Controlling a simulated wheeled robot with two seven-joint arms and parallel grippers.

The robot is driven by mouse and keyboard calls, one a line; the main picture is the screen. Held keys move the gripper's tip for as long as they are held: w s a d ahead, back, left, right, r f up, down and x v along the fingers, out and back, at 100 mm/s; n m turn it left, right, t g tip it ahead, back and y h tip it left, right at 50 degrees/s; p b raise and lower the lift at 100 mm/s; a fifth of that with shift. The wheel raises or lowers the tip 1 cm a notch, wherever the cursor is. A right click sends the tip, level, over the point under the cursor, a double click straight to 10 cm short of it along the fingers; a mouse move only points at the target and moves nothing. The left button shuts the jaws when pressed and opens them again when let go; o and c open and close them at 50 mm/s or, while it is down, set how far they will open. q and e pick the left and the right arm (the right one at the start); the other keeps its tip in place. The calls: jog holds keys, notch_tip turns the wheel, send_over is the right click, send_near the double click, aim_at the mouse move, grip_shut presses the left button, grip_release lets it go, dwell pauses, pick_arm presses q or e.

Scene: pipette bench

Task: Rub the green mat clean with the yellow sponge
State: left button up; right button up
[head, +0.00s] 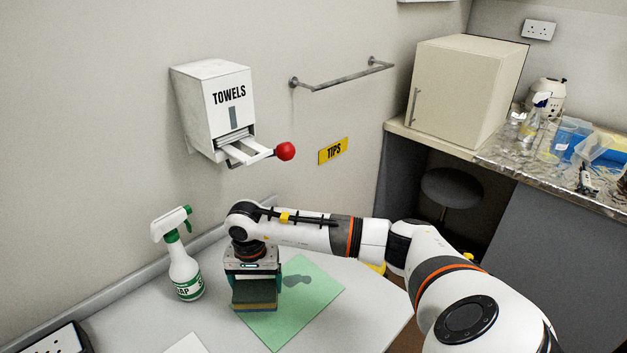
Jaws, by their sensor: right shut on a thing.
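The green mat (312,306) lies flat on the light table, with a dark grey smudge (297,280) on its upper part. My right gripper (253,274) points down over the mat's left side and is shut on the sponge (254,297). The sponge looks dull yellow-brown with a dark green layer. It covers the mat's left part; I cannot tell for certain whether it touches the mat. My left gripper is not in view.
A white spray bottle (184,268) with a green collar stands left of the sponge. A towel dispenser (215,105) with a red-knobbed lever (285,151) hangs on the wall above. A dark-edged device (58,342) sits at the lower left. The table right of the mat is clear.

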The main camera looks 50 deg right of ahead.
jog(key=shift+a+r+p, duration=0.1)
jog(key=shift+r+p, duration=0.55)
jog(key=shift+r, duration=1.05)
jog(key=shift+a, duration=0.1)
jog(key=s+a+r+n, duration=0.9)
jog(key=s+a, duration=0.2)
jog(key=s, duration=0.2)
jog(key=shift+s+a+n, duration=0.25)
jog(key=shift+a+n, duration=0.05)
jog(key=shift+a, duration=0.05)
jog(key=shift+f, duration=0.1)
